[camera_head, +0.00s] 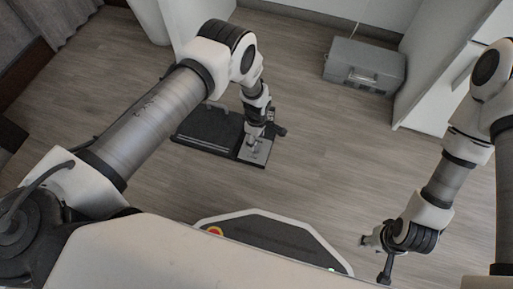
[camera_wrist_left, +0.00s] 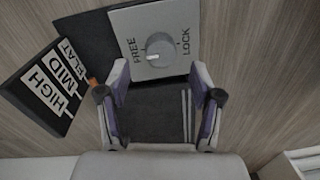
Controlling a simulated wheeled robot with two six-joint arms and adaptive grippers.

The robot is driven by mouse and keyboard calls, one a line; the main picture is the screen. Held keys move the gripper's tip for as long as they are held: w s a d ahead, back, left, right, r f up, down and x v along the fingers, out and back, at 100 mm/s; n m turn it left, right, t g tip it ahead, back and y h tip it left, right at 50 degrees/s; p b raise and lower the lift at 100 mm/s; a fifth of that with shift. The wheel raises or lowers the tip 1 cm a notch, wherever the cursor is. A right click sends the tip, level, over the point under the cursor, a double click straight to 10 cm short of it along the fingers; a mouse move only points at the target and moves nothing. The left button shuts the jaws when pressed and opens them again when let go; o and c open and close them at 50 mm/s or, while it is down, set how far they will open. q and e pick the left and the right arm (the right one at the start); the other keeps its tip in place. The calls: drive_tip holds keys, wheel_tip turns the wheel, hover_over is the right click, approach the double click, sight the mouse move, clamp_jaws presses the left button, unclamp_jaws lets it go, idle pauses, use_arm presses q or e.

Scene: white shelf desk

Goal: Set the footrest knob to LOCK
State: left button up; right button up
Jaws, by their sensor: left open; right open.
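The footrest (camera_head: 207,126) is a dark unit on the floor with a light grey plate (camera_head: 259,157) at its right end. In the left wrist view the plate (camera_wrist_left: 178,14) carries a round grey knob (camera_wrist_left: 160,45), with FREE on its left and LOCK on its right. A white mark on the knob sits at its lower left, on the FREE side. My left gripper (camera_wrist_left: 159,72) is open, its two fingers apart on either side of the knob's line and nothing between them. In the head view this gripper (camera_head: 252,142) is over the plate. My right gripper (camera_head: 376,246) is open and empty, away from the footrest.
A tilted dark panel (camera_wrist_left: 48,88) with HIGH, MID and FLAT labels stands left of the plate. A grey case (camera_head: 364,66) lies on the floor at the back right, near white furniture (camera_head: 440,60). The wooden floor right of the footrest is clear.

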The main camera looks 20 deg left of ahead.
use_arm(q)
wheel_tip(320, 180, down, 5)
drive_tip(key=shift+s+r+b, duration=0.1)
drive_tip(key=shift+r+b, duration=0.05)
drive_tip(key=shift+b, duration=0.6)
use_arm(e)
wheel_tip(320, 180, down, 2)
drive_tip(key=shift+f, duration=0.2)
use_arm(q)
drive_tip(key=c, duration=1.1)
drive_tip(key=shift+c, duration=0.2)
